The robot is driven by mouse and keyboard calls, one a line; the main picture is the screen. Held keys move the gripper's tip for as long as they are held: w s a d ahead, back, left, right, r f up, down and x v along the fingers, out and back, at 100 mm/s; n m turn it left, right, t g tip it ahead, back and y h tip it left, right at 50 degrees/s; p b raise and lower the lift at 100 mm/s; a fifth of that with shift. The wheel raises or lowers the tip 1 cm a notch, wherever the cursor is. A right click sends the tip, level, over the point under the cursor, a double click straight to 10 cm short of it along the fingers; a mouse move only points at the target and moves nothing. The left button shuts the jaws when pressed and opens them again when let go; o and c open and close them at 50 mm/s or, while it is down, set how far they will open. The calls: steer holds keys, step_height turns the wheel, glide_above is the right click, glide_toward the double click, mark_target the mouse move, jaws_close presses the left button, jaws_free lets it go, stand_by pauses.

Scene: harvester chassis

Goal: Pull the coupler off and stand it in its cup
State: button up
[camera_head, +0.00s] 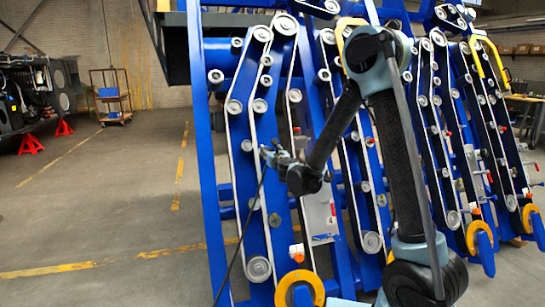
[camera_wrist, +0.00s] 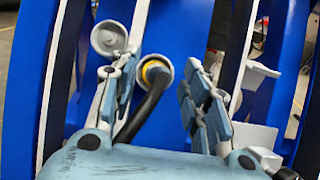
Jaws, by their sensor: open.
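In the wrist view, the coupler (camera_wrist: 154,75) shows as a black hose end with a yellow ring, seated in a round grey socket (camera_wrist: 166,62) on the blue frame. A round, hollow grey piece (camera_wrist: 108,40), which looks like the cup, is just up and left of it. My gripper (camera_wrist: 160,66) is open, one finger on each side of the coupler. The left finger is close to the coupler and overlaps the cup's lower edge. The right finger stands clear. In the head view my gripper (camera_head: 270,152) is at the harvester's front, and the coupler is too small to tell.
The black hose (camera_wrist: 140,112) runs down between the fingers; in the head view it hangs toward the floor (camera_head: 233,262). Blue harvester rails (camera_head: 205,150) with rollers and belts surround my gripper. A white block (camera_wrist: 255,137) is at right. The floor at left (camera_head: 100,210) is clear.

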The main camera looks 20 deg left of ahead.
steer(key=shift+x, duration=0.8)
jaws_close()
steer(key=shift+s+d+r, duration=0.1)
steer(key=shift+s+d, duration=0.05)
steer(key=shift+s+d+r, duration=0.35)
steer(key=shift+s+r, duration=0.05)
steer(key=shift+s, duration=0.15)
steer(key=shift+s+d+r, duration=0.4)
steer(key=shift+s, duration=0.15)
